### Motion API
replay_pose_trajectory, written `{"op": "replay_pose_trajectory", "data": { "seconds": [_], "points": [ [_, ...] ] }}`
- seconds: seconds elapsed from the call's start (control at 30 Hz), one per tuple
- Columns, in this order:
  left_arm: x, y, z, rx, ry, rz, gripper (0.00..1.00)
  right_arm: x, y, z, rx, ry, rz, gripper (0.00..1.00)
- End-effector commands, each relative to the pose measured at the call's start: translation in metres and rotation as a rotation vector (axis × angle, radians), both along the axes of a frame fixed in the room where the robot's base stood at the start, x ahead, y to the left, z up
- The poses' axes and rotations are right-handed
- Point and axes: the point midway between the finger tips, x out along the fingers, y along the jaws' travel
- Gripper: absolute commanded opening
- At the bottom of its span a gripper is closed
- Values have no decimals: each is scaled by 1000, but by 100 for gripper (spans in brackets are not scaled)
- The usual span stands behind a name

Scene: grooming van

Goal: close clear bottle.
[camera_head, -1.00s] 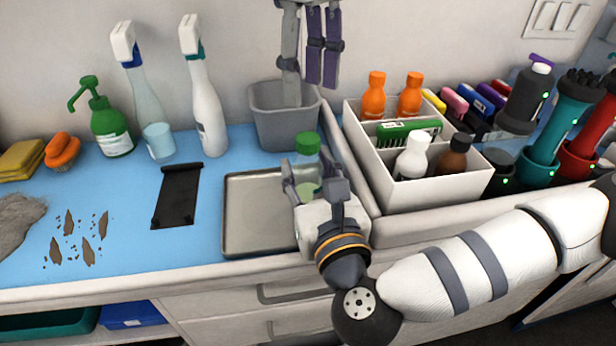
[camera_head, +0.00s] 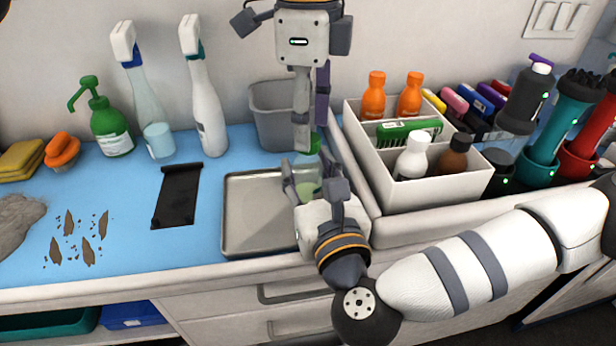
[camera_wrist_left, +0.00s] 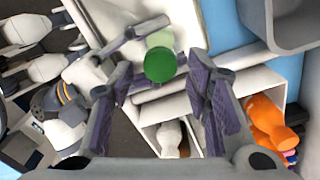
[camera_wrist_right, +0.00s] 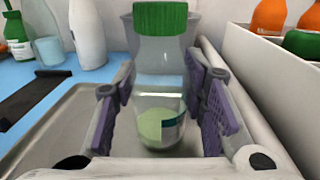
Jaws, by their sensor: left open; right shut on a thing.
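The clear bottle (camera_head: 307,187) stands upright in front of the grey bin, over the right end of the metal tray. Its green cap (camera_wrist_right: 160,18) sits on top of the neck; how tight it is, I cannot tell. A little pale green content shows low in the bottle in the right wrist view (camera_wrist_right: 160,122). My right gripper (camera_head: 312,178) is shut on the bottle's body from the front. My left gripper (camera_head: 312,135) points down from above, open, with its fingers at cap height. In the left wrist view, the cap (camera_wrist_left: 160,64) shows between its spread fingers; contact is unclear.
The metal tray (camera_head: 237,215) lies left of the bottle, and the grey bin (camera_head: 268,115) is behind it. A white organizer (camera_head: 430,192) with several bottles stands close on the right. Spray bottles (camera_head: 208,115) stand at the back left. A black strip (camera_head: 177,195) lies left of the tray.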

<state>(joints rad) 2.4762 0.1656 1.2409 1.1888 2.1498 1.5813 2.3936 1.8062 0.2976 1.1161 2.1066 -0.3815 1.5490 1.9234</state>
Motion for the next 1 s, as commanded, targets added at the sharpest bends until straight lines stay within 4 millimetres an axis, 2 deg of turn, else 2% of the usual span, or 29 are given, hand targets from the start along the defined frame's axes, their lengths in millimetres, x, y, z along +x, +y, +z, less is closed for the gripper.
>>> {"op": "replay_pose_trajectory", "data": {
  "seconds": [0.2,0.47,0.5,0.67,0.7,0.87,0.93,1.0],
  "points": [
    [0,0,-18,-1,-1,-1,44,0,0,0,0,1,0,0],
    [0,0,-19,-1,-1,-1,44,0,0,0,0,1,0,0],
    [0,0,-19,-1,-1,-1,39,0,0,0,0,1,0,0],
    [0,0,-19,0,-1,-1,3,0,0,0,0,1,0,0],
    [0,0,-19,0,-1,-1,0,0,0,0,0,1,0,0],
    [0,0,-19,0,-1,-9,0,0,0,0,0,1,0,0],
    [0,0,-19,-1,-1,-72,0,0,0,0,0,1,0,0],
    [0,0,-19,-1,1,-226,0,0,0,0,0,1,0,0]
  ]
}}
